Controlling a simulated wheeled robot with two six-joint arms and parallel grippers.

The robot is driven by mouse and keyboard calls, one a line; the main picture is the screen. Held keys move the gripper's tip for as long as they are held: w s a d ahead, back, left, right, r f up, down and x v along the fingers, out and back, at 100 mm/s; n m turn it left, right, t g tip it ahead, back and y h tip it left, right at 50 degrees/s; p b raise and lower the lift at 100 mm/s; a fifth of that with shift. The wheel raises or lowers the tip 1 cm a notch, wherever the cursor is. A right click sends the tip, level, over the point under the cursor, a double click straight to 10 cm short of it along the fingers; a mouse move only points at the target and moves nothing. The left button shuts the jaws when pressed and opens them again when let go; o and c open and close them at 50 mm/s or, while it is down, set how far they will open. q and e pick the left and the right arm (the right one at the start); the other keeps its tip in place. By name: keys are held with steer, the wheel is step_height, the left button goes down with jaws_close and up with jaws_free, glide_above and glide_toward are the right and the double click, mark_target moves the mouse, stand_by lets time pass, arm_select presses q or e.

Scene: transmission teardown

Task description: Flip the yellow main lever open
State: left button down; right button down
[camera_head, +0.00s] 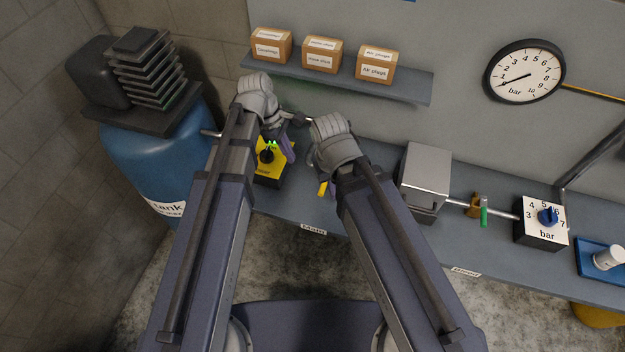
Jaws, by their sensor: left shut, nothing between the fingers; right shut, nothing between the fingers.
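A small yellow piece (322,188), which looks like the main lever, shows just beside my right gripper (330,187), above the "Main" label (313,229). Most of it and its pivot are hidden by my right arm, so I cannot tell its angle or whether the gripper touches it. My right gripper is shut and empty, with only a bit of finger showing. My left gripper (285,148) is shut and empty, close above a yellow box (270,172) with a black knob. Green marks show near its fingers.
A blue tank (160,150) stands left of the bench. A metal box (425,175), a pipe with a green-handled valve (483,217) and a bar dial with a blue knob (547,215) are to the right. A shelf with cartons (322,55) and a round gauge (525,72) are behind.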

arm_select(q)
steer(key=shift+f, duration=0.1)
steer(key=s+d+f+b, duration=0.2)
steer(key=d+f+b, duration=0.4)
steer(key=f+b, duration=0.4)
steer(key=shift+d, duration=0.25)
steer(key=shift+s+d+f, duration=0.1)
steer(key=shift+s, duration=0.05)
stand_by(0.3)
